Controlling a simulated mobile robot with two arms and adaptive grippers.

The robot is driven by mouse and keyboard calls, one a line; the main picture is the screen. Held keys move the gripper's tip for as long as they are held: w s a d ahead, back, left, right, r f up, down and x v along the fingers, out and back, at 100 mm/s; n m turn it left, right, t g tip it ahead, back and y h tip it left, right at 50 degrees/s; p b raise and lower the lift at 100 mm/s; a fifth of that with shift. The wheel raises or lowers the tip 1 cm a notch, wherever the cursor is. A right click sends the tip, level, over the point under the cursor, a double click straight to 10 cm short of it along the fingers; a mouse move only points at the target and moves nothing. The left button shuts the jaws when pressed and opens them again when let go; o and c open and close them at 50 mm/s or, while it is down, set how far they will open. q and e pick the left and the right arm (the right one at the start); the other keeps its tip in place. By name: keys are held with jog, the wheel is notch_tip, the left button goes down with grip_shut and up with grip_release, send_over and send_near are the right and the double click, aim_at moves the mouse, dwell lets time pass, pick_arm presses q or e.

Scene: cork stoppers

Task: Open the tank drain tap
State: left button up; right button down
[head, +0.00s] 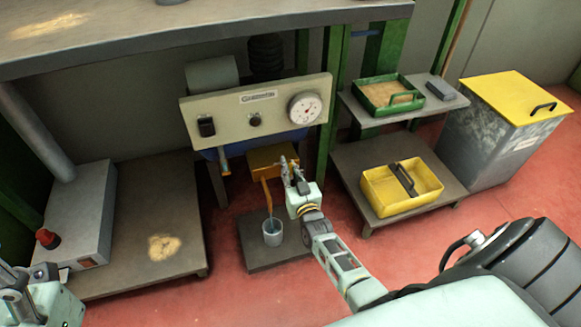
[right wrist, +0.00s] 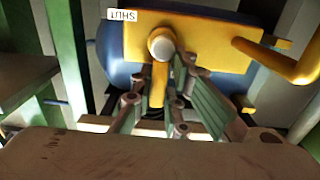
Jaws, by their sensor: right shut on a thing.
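The drain tap's yellow block (head: 268,157) sits under the gauge panel, in front of a blue tank (right wrist: 118,62). In the right wrist view the yellow tap plate (right wrist: 205,48) carries a round silver pivot (right wrist: 161,44), a yellow lever (right wrist: 158,85) pointing down the picture and an upside-down "SHUT" label (right wrist: 122,15). My right gripper (head: 289,167) is shut on the lever, one finger on each side. A yellow spout (head: 266,193) hangs over a grey cup (head: 272,238). My left gripper (head: 18,284) is at the lower left, its jaws unclear.
The panel (head: 225,108) has a dial gauge (head: 305,108) and switches. The cup stands on a low dark platform (head: 282,257). At right are shelves with a green tray (head: 389,107), a yellow tray (head: 420,198), and a yellow-lidded bin (head: 500,150). A bench (head: 130,50) overhangs the upper left.

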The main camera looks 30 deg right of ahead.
jog(key=shift+s+d+f, duration=0.15)
jog(key=shift+d+f, duration=0.1)
jog(key=c, duration=1.8)
grip_release()
jog(key=shift+o, duration=0.2)
jog(key=shift+r, duration=0.1)
jog(key=shift+a, duration=0.1)
jog(key=v, duration=1.2)
